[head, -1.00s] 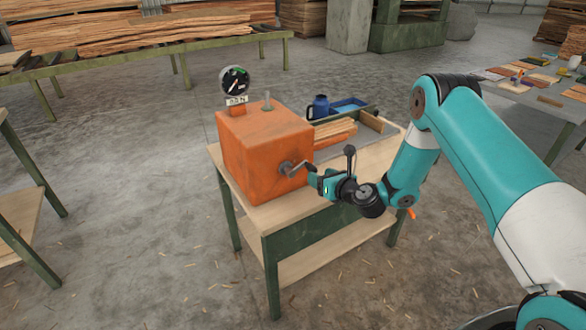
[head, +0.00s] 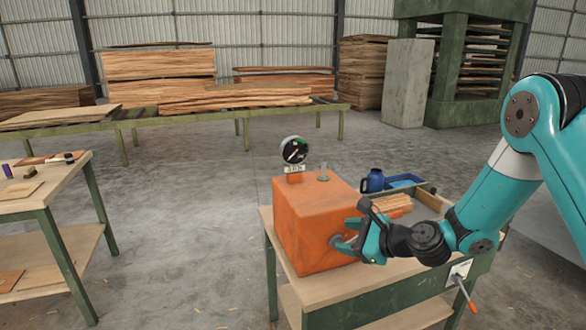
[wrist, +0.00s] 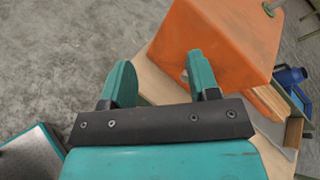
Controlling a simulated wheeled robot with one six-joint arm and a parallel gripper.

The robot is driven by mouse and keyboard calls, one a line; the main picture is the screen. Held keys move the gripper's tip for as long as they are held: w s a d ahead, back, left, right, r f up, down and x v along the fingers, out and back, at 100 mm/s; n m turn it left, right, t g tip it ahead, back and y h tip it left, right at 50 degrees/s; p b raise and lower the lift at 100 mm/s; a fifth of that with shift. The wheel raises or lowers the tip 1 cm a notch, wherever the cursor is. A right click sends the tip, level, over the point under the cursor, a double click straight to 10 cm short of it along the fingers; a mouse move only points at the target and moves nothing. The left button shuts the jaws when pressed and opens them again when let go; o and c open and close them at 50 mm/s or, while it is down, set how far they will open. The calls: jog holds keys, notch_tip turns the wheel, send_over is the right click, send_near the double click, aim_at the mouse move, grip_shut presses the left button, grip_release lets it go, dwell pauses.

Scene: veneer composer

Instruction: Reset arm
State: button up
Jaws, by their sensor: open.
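My gripper (head: 352,236) is at the right front of the orange box (head: 302,226), close to a metal crank on that side that it mostly hides. In the wrist view my gripper (wrist: 160,85) has its two teal fingers spread apart with nothing between them. The orange box (wrist: 217,45) is just beyond the right finger there. Whether a finger touches the box or crank I cannot tell.
The box stands on a wooden-topped table (head: 340,291) with a blue jug (head: 373,180), a blue tray (head: 405,181) and wood strips (head: 388,203). An orange-handled lever (head: 466,295) is on the table's front. Another table (head: 45,189) is at left. Open floor lies between the tables.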

jog(key=s+a+r+n+g+h, duration=0.1)
jog(key=s+a+r+n+g, duration=0.2)
jog(key=s+r+n, duration=0.35)
jog(key=s+a+r+n+g, duration=0.3)
jog(key=s+r+n, duration=0.1)
jog(key=s+n, duration=0.6)
jog(key=s+d+r+n+g+h, duration=0.1)
jog(key=s+d+n+h, duration=0.1)
jog(key=s+n, duration=0.3)
jog(key=s+d+r+n+g+h, duration=0.2)
jog(key=s+d+n, duration=0.2)
jog(key=s, duration=0.8)
jog(key=shift+r+n+h, duration=0.3)
jog(key=shift+n, duration=0.85)
